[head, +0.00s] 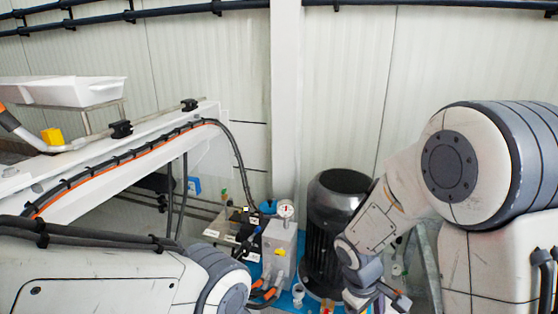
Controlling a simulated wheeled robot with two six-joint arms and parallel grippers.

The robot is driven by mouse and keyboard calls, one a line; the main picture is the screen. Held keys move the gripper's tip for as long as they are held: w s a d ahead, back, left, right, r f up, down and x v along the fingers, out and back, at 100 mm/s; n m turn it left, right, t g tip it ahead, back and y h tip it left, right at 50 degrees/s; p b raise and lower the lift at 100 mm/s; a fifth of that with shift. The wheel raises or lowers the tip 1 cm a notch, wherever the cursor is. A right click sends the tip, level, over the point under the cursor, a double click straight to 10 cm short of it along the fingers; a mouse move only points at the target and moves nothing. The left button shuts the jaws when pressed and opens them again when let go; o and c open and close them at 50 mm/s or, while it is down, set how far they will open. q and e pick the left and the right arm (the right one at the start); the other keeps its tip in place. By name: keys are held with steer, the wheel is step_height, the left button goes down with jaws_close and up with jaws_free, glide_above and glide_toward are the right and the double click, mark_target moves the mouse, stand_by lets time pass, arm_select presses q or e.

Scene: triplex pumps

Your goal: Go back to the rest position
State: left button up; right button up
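My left arm comes in along the bottom left, and its rounded joint is near the bottom middle. My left gripper is not visible in the head view. My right arm comes in from the right and bends down beside a black ribbed motor (324,240). The end of my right arm, with what looks like part of my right gripper (388,298), is at the bottom edge, low in front of the motor's right side. Its fingers are too small and cut off to tell whether they are open or shut.
A grey block with a round gauge (285,209) and a yellow label stands left of the motor, among hoses. A white sloping beam (125,170) with black and orange cables crosses the left. A white tray (62,92) is above it. A pale panelled wall (340,80) closes the back.

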steer(key=s+a+r+y, duration=0.2)
steer(key=s+a+r, duration=0.3)
steer(key=s+a, duration=0.25)
steer(key=s+a+r+y, duration=0.2)
steer(key=s+a+r, duration=0.3)
steer(key=s+a, duration=0.3)
step_height(320, 180, up, 20)
steer(key=s+d+p, duration=0.1)
steer(key=p, duration=1.8)
steer(key=shift+s+f, duration=0.2)
steer(key=shift+f, duration=0.05)
steer(key=shift+d, duration=0.1)
